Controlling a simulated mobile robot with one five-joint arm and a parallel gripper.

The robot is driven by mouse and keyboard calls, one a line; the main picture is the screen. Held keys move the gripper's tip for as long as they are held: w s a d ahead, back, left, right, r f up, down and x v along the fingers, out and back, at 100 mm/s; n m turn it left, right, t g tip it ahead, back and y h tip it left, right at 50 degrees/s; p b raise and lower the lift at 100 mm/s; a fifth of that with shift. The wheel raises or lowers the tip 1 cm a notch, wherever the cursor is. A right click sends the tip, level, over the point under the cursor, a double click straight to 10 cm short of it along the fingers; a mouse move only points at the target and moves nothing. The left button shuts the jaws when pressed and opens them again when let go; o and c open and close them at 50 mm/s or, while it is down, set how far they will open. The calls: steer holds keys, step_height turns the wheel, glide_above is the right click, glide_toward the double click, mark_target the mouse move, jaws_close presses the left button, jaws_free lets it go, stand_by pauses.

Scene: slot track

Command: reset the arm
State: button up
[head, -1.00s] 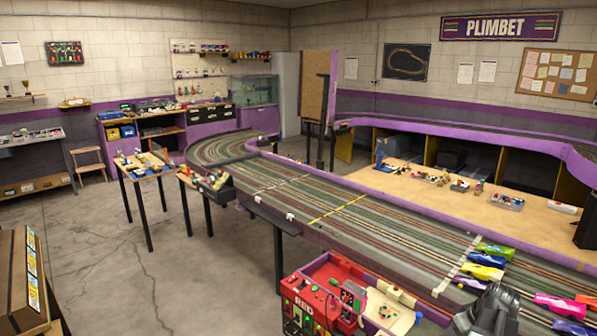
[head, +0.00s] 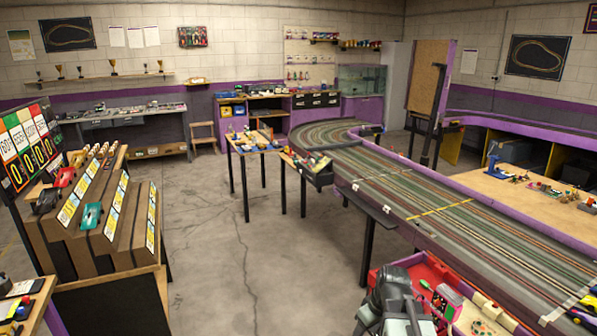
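The grey and black end of my arm, with my gripper (head: 397,305), shows at the bottom edge, right of centre. It is in front of the red pit box (head: 385,272) and hides part of it. The fingertips cannot be made out, so I cannot tell whether they are open or shut. Nothing held can be seen.
The multi-lane slot track (head: 440,210) runs from the lower right to the back. A stepped wooden stand (head: 110,255) with toy cars and a scoreboard (head: 30,145) are at left. A small table (head: 255,143) stands mid-room. The concrete floor (head: 265,260) between is clear.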

steer(key=s+a+f+m+g+h, duration=0.1)
steer(key=s+a+m+g, duration=0.1)
steer(key=s+a+m, duration=0.3)
steer(key=shift+s+a+m+h, duration=0.2)
steer(key=shift+a+m+h, duration=0.1)
steer(key=shift+a+m, duration=0.1)
stand_by(0.6)
